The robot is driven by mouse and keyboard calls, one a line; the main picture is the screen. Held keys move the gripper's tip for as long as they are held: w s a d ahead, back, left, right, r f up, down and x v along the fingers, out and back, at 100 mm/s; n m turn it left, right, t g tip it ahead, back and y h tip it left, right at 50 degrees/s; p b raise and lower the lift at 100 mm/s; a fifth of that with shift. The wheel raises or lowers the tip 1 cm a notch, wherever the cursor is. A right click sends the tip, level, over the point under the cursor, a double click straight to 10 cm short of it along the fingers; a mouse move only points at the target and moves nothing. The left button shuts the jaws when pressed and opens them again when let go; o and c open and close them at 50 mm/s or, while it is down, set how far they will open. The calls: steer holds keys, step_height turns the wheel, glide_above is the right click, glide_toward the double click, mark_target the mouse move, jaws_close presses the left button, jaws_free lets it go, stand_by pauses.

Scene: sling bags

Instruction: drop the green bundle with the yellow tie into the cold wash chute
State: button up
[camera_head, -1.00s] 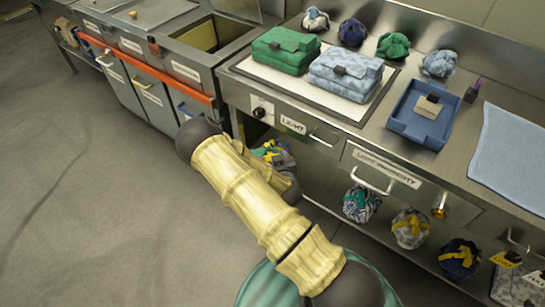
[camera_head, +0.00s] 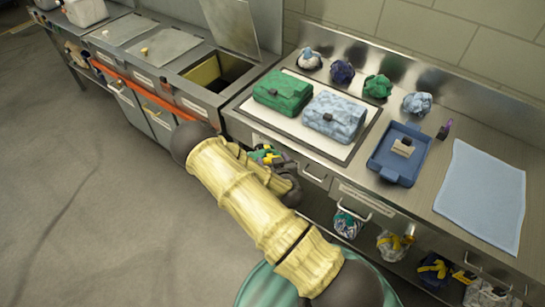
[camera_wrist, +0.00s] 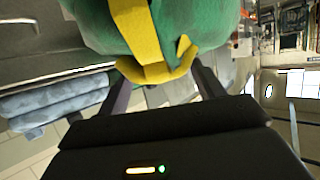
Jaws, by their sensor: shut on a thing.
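My gripper (camera_wrist: 162,82) is shut on the green bundle (camera_wrist: 200,22) with the yellow tie (camera_wrist: 142,35), which fills the top of the wrist view. In the head view my arm hides most of the gripper, and a bit of the green bundle (camera_head: 264,152) shows beside it, in front of the counter. The chute row stands at upper left. Its nearest chute (camera_head: 210,77) is open, with its lid (camera_head: 228,25) raised; two others have closed lids (camera_head: 168,52). Their front labels are too small to read, so I cannot tell which is cold wash.
The counter holds a green folded stack (camera_head: 283,92), a light blue one (camera_head: 333,117), several small bundles at the back, a blue tray (camera_head: 385,172) and a blue mat (camera_head: 485,195). More tied bundles (camera_head: 348,224) sit below. The floor at left is clear.

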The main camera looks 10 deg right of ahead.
step_height(320, 180, up, 13)
steer(key=p, duration=1.1)
steer(key=shift+s, duration=0.45)
